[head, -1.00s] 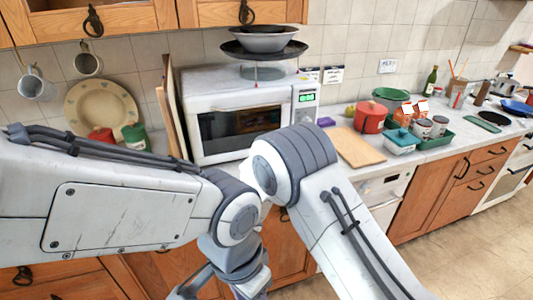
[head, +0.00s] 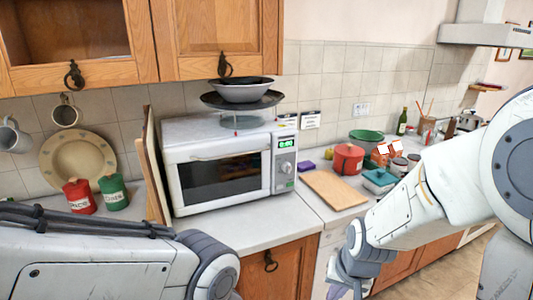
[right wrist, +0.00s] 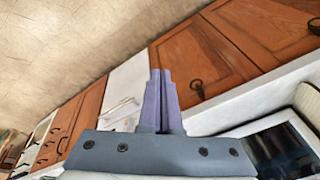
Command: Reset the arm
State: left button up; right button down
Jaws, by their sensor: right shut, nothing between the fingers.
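My right gripper (right wrist: 161,73) is shut with nothing between its fingers, as seen in the right wrist view. Brown cabinet doors (right wrist: 200,50) lie beyond it. In the head view my right arm comes in from the right edge and bends down, its wrist low in front of the counter. My left arm crosses the lower left of the head view; its gripper is outside the picture.
A white microwave (head: 228,168) stands on the counter, with a bowl (head: 243,90) and a dark pan stacked above it. A cutting board (head: 334,190), a red pot (head: 347,159) and a teal container (head: 379,181) stand right of it. Red (head: 79,197) and green (head: 113,193) canisters stand left.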

jog(key=s+d+n, duration=0.3)
jog(key=s+d, duration=0.1)
jog(key=s+a+r+n+g, duration=0.1)
jog(key=s+a+r+n, duration=0.2)
jog(key=s+a, duration=0.3)
jog(key=s+a+r+n+g, duration=0.1)
jog(key=s+a+r+n, duration=0.2)
jog(key=s+a, duration=0.4)
jog(key=shift+a+r+n+g, duration=0.35)
jog(key=shift+a+n, duration=0.2)
jog(key=shift+n, duration=0.25)
jog(key=shift+f, duration=0.1)
dwell(0.8)
